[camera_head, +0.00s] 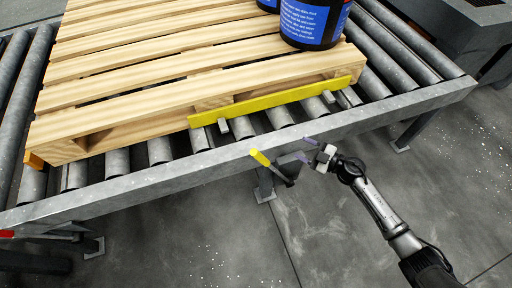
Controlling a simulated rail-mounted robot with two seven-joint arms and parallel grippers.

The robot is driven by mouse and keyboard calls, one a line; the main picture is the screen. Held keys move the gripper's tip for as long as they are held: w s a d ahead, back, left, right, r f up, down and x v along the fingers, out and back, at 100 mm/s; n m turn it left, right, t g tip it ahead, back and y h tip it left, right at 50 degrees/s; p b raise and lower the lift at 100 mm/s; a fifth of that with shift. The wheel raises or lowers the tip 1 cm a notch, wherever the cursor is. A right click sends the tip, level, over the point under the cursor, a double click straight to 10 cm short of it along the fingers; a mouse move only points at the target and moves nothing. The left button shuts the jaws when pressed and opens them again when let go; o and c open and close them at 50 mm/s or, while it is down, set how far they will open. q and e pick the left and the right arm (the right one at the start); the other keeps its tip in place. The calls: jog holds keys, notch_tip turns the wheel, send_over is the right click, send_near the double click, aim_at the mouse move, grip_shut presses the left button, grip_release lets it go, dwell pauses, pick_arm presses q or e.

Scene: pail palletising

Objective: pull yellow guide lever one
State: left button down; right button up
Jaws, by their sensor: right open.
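The guide lever has a yellow grip (260,158) and a dark arm, and stands at the front of the conveyor's near rail. My right gripper (305,150) is open, just right of the lever, with its fingers pointing left towards it. A gap shows between the fingers and the yellow grip, and nothing is held. A yellow guide bar (275,102) lies along the near side of the wooden pallet (150,100). My left gripper is not in view.
The grey roller conveyor (150,182) carries the pallet. Dark pails with blue labels (308,22) stand at its back right. A conveyor leg (264,186) stands below the lever. Open concrete floor (230,240) lies in front. A grey machine housing (455,35) is at upper right.

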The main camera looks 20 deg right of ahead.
aim_at(263, 157)
jog(key=s+a+g+y, duration=0.4)
jog(key=s, duration=0.1)
jog(key=b+x, duration=0.1)
jog(key=x, duration=0.3)
jog(key=b+x, duration=0.2)
jog(key=x, duration=0.2)
jog(key=b+x, duration=0.1)
jog(key=x, duration=0.4)
jog(key=shift+w+d+f, duration=0.1)
jog(key=shift+w+f, duration=0.15)
jog(key=shift+f, duration=0.05)
jog(key=shift+w+a, duration=0.15)
jog(key=shift+a, duration=0.05)
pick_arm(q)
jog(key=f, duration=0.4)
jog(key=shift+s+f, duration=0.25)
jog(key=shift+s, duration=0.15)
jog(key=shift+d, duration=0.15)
pick_arm(e)
jog(key=shift+c, duration=0.5)
jog(key=c, duration=0.6)
grip_shut()
